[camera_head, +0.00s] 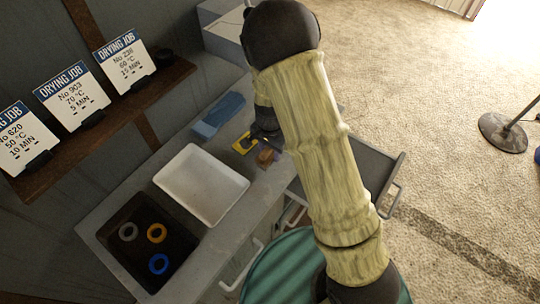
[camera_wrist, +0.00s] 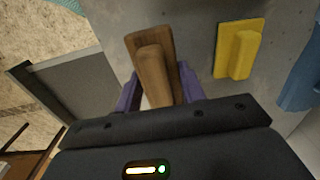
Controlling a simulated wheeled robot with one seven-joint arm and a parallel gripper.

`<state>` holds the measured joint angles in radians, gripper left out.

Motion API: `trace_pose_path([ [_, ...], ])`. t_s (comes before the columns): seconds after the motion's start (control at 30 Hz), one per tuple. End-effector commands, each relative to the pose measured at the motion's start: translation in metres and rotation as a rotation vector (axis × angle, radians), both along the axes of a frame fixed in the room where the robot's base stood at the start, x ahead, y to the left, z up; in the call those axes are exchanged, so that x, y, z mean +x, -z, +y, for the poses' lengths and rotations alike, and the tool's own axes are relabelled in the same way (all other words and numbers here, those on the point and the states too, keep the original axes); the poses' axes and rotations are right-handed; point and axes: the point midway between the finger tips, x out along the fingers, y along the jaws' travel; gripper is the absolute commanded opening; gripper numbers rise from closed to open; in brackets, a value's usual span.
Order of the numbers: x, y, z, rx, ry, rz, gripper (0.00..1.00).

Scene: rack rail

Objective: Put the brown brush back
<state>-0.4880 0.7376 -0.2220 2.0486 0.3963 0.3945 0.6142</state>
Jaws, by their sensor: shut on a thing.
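The brown brush (camera_wrist: 150,65), a wooden block with a raised grip, is between the two purple fingers of my gripper (camera_wrist: 160,92) in the wrist view. The gripper is shut on it. The brush also shows in the head view (camera_head: 266,158), small, at the right edge of the grey counter (camera_head: 225,225). My gripper (camera_head: 264,140) is partly hidden there by my own arm. I cannot tell whether the brush touches the counter top. A yellow piece with a raised grip (camera_wrist: 238,52) lies on the counter beside the brush, apart from it.
A blue item (camera_head: 218,115) lies behind the yellow piece. A white tray (camera_head: 172,182) and a dark tray with three rings (camera_head: 118,257) are further left. An open drawer (camera_head: 365,160) sticks out at right. A wall shelf (camera_head: 100,130) holds drying job cards.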

Motion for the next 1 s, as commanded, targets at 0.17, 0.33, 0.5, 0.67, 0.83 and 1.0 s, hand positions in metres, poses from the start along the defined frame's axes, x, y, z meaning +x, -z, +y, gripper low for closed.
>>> trace_pose_path([
  [0.17,-0.001,0.024,0.0,-0.002,0.001,0.004,0.15],
  [0.33,0.0,0.032,0.0,-0.001,0.0,0.001,0.15],
  [0.5,0.0,0.032,0.0,-0.001,0.0,0.001,0.15],
  [0.67,0.0,0.036,-0.001,0.0,0.001,0.001,0.42],
  [0.83,0.0,0.035,-0.001,0.0,0.001,0.001,0.61],
  [1.0,0.0,0.035,-0.002,0.0,0.004,0.001,0.61],
])
